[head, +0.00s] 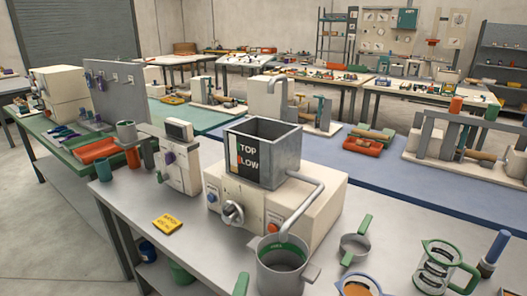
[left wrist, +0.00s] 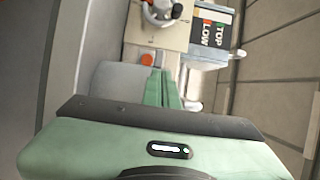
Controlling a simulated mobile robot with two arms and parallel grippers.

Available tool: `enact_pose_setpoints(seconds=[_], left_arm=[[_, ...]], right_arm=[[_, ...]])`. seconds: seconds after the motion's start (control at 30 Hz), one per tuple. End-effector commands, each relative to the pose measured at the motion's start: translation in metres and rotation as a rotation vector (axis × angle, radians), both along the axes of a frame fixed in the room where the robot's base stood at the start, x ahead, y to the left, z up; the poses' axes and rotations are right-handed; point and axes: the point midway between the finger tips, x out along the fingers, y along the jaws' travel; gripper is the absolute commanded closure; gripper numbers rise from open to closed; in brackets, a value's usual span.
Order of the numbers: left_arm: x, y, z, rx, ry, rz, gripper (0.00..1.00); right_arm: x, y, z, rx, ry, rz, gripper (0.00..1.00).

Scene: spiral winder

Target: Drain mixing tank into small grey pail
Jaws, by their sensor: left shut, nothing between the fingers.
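The mixing tank (head: 262,160) is an open square grey box marked TOP and LOW, on a cream machine. Its label also shows in the left wrist view (left wrist: 213,33). A grey pipe (head: 305,198) bends from the tank down towards a grey pail (head: 279,277), which stands in front of the machine with green inside its rim. A smaller grey pot (head: 353,247) stands to the right. My left gripper (head: 241,284) shows as a green tip left of the pail at the bottom edge. In the left wrist view its green fingers (left wrist: 161,88) are shut and empty. My right gripper is out of view.
The machine's front has a round knob (head: 233,213) and an orange button (head: 273,228). A yellow card (head: 167,224) lies on the grey bench. Bench space front left is clear.

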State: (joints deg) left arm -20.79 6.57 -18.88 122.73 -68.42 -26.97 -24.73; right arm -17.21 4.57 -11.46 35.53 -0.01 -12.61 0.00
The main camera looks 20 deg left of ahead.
Motion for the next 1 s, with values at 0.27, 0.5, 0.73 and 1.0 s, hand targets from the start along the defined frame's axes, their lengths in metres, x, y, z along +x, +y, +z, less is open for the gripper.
enact_pose_setpoints(seconds=[0.27, 0.5, 0.73, 1.0], left_arm=[[0.0, 0.0, 0.0, 0.0, 0.0, 0.0, 1.0], [0.0, 0.0, 0.0, 0.0, 0.0, 0.0, 1.0], [0.0, 0.0, 0.0, 0.0, 0.0, 0.0, 1.0], [0.0, 0.0, 0.0, 0.0, 0.0, 0.0, 1.0]], right_arm=[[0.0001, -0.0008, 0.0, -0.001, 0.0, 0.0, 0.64], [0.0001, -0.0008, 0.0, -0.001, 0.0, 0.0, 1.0], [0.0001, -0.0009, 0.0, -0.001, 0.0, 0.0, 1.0], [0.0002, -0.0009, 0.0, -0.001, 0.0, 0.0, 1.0]])
